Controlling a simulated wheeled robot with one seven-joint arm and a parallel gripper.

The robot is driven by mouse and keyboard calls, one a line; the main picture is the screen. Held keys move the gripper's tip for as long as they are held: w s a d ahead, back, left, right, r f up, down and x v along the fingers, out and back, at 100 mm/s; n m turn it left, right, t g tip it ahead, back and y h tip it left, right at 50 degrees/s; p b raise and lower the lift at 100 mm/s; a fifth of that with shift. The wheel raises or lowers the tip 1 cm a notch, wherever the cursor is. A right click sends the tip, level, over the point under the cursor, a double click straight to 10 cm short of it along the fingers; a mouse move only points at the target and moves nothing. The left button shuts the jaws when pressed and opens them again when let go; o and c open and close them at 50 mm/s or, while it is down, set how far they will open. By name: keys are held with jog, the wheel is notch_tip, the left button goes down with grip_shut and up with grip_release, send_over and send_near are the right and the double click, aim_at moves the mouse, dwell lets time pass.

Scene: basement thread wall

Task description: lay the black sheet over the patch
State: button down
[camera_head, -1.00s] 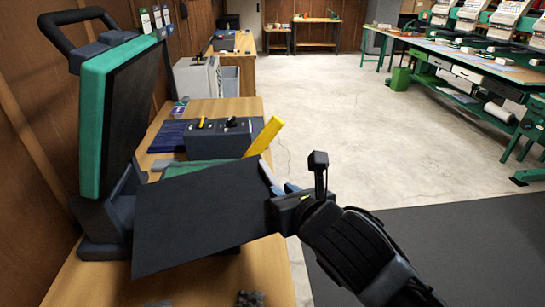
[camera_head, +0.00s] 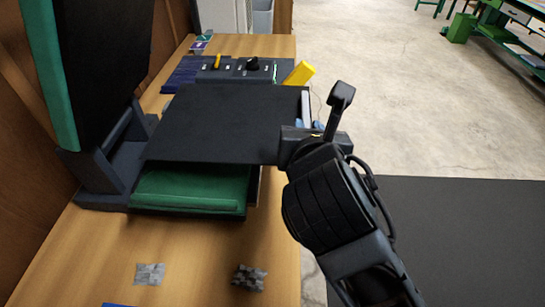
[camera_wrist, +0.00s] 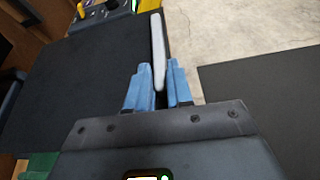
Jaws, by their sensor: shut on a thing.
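The black sheet (camera_head: 220,125) is held roughly level above the green lower plate (camera_head: 190,190) of an open press. It hides the plate's rear; only the green front strip shows. My gripper (camera_head: 301,126), at the sheet's right edge, is shut on a pale strip (camera_wrist: 158,50) along that edge. In the wrist view the blue fingers (camera_wrist: 160,85) close on this strip, with the sheet (camera_wrist: 85,75) spreading left. No patch shows on the visible part of the plate; what lies under the sheet is hidden.
The press's raised upper plate (camera_head: 95,75) stands tilted open at the left. Behind the sheet are a dark control box (camera_head: 240,72), a yellow object (camera_head: 299,74) and a dark blue cloth (camera_head: 185,75). The wooden bench (camera_head: 205,270) is mostly clear in front.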

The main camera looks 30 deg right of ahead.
aim_at(276, 136)
jog(key=w+a, duration=0.1)
jog(key=a, duration=0.1)
jog(key=w+a, duration=0.2)
jog(key=shift+w+a, duration=0.1)
jog(key=shift+a, duration=0.15)
notch_tip(276, 136, down, 2)
jog(key=shift+f, duration=0.1)
jog(key=shift+a+f, duration=0.15)
jog(key=shift+f, duration=2.25)
jog(key=c, duration=1)
grip_release()
jog(key=shift+f, duration=0.1)
